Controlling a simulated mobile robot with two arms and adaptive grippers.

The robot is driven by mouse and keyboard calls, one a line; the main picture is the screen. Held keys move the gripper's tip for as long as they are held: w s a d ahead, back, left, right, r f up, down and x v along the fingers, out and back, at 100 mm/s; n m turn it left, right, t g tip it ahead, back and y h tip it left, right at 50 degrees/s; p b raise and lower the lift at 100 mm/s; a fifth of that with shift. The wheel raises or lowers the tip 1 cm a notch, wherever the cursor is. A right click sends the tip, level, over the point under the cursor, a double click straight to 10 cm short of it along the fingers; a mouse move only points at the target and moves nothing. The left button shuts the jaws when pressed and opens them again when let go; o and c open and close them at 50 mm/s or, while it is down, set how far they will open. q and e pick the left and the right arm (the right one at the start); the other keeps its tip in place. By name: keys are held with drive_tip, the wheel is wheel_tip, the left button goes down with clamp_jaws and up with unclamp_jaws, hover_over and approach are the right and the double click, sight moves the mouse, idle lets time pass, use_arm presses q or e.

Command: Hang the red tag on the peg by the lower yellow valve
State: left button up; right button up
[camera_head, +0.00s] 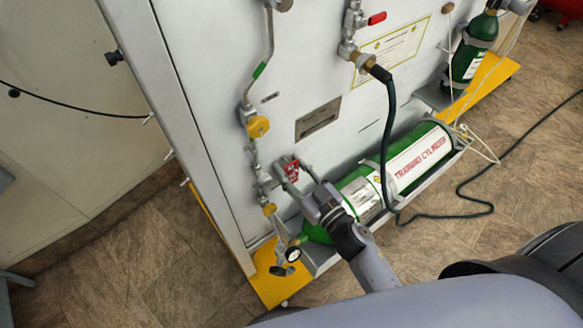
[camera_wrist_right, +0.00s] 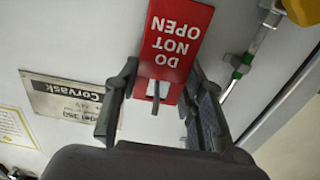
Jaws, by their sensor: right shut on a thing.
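The red tag (camera_head: 291,171) is at the panel, right of the pipe line. In the right wrist view the tag (camera_wrist_right: 176,45) is upside down and reads DO NOT OPEN. My right gripper (camera_head: 292,176) is shut on it, one finger at each side edge. A short grey peg (camera_wrist_right: 155,92) shows at the tag's hole end; I cannot tell whether it passes through. The lower yellow valve (camera_head: 270,209) is below and left of the tag. The upper yellow valve (camera_head: 258,126) is above and left. My left gripper is not in view.
A green training cylinder (camera_head: 360,193) lies on a shelf below the gripper, with a gauge (camera_head: 293,254) at its left end. A dark hose (camera_head: 387,130) hangs to the right. A nameplate (camera_head: 318,119) is above right of the tag. A second green cylinder (camera_head: 470,50) stands farther right.

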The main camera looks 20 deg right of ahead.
drive_tip(key=o, duration=0.9)
drive_tip(key=v, duration=1.2)
